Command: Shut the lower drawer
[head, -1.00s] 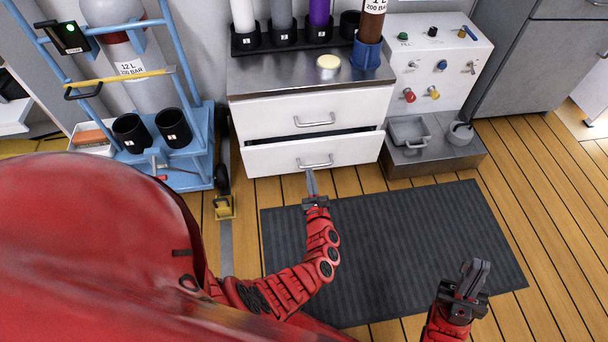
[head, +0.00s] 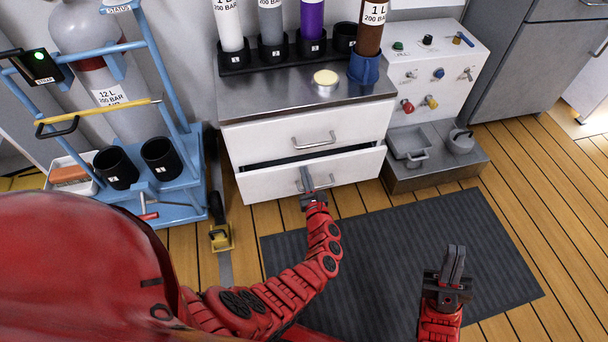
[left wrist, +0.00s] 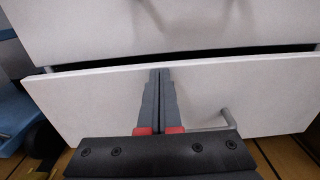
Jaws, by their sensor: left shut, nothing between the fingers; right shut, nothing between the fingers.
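The lower drawer (head: 265,184) of the white cabinet stands partly out, with a dark gap above its front. Its front also shows in the left wrist view (left wrist: 85,100), with the gap along its top edge. The upper drawer (head: 270,140) is flush. My right gripper (head: 455,260) is shut and empty above the mat.
A dark mat (head: 400,255) covers the floor before the cabinet. A blue cylinder trolley (head: 185,213) stands left. A grey step with a pan (head: 410,178) stands right of the cabinet.

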